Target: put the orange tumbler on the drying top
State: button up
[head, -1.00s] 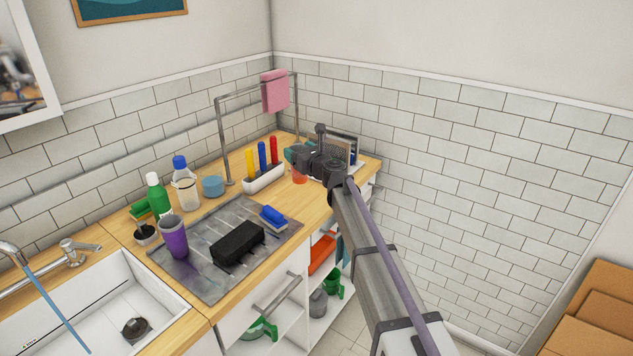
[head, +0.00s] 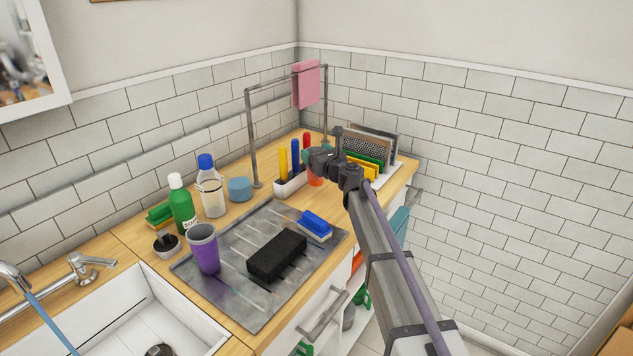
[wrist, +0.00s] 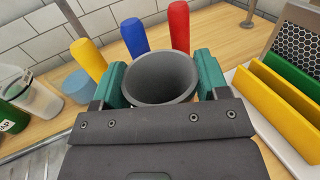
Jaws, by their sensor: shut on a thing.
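The orange tumbler (head: 315,178) stands upright at the right end of the white holder, mostly hidden by my gripper in the head view. In the wrist view I look into the tumbler's grey mouth (wrist: 160,78). My gripper (head: 312,160) is shut on it, with its teal fingers (wrist: 160,88) on either side of the rim. I cannot tell if the tumbler's base touches the counter. The drying top (head: 237,300) is a grey grooved sheet beside the sink. A purple tumbler (head: 204,252), a black block (head: 275,255) and a blue brush (head: 315,226) are on it.
The white holder (head: 291,187) with yellow, blue and red handles is close left of my gripper. A rack with coloured boards (head: 366,163) is close right. Bottles (head: 181,207) and a blue tub (head: 240,190) stand behind the sheet. Bare sheet shows along its front edge.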

notch_tip(320, 180, down, 4)
jog(key=b, duration=0.3)
jog(key=shift+b, duration=0.4)
jog(key=shift+r, duration=0.25)
jog(key=shift+f, duration=0.3)
jog(key=o, duration=1.1)
jog(key=shift+r, duration=0.15)
jog(key=shift+r+p, duration=0.3)
jog(key=shift+p, duration=0.1)
jog(key=v, duration=1.2)
jog(key=shift+f, duration=0.15)
